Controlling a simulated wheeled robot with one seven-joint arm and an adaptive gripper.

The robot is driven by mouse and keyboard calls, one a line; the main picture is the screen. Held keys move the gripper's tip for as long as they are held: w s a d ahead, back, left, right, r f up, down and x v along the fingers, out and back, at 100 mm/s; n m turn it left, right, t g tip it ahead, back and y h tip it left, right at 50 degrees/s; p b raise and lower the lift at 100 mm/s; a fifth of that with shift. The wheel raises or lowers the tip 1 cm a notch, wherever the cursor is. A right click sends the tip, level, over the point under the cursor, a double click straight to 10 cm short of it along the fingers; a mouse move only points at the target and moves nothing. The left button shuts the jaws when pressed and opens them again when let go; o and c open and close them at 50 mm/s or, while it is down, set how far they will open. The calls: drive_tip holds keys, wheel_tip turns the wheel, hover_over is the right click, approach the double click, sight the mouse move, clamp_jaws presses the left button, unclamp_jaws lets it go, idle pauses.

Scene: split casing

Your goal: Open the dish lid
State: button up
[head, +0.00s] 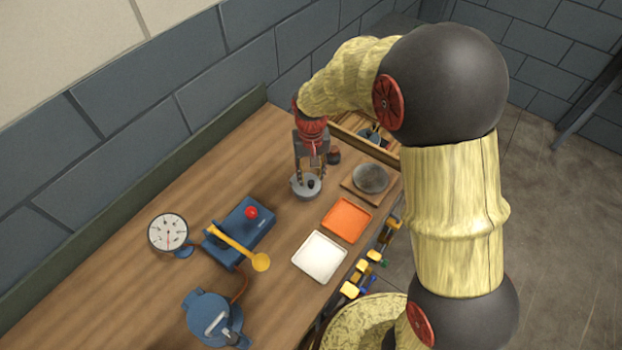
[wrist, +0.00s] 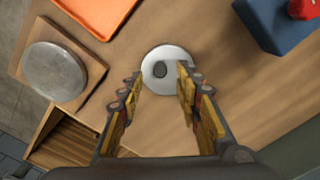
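A round, light grey dish lid (head: 301,192) with a small dark knob sits on the wooden table in the head view. My gripper (head: 309,177) points down over the lid. The right finger overlaps part of the lid. I cannot tell whether the fingertips touch it.
A grey disc on a wooden board (head: 353,189), an orange tray (head: 347,220) and a white tray (head: 319,257) lie nearby. A blue box (head: 243,230) with a red knob and yellow lever stands left, beside a dial gauge (head: 168,232). A small dark object (head: 333,156) stands behind my gripper.

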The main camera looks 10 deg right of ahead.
sight(311, 182)
drive_tip(key=shift+f, duration=1.55)
drive_tip(key=shift+c, duration=0.6)
drive_tip(key=c, duration=0.7)
clamp_jaws()
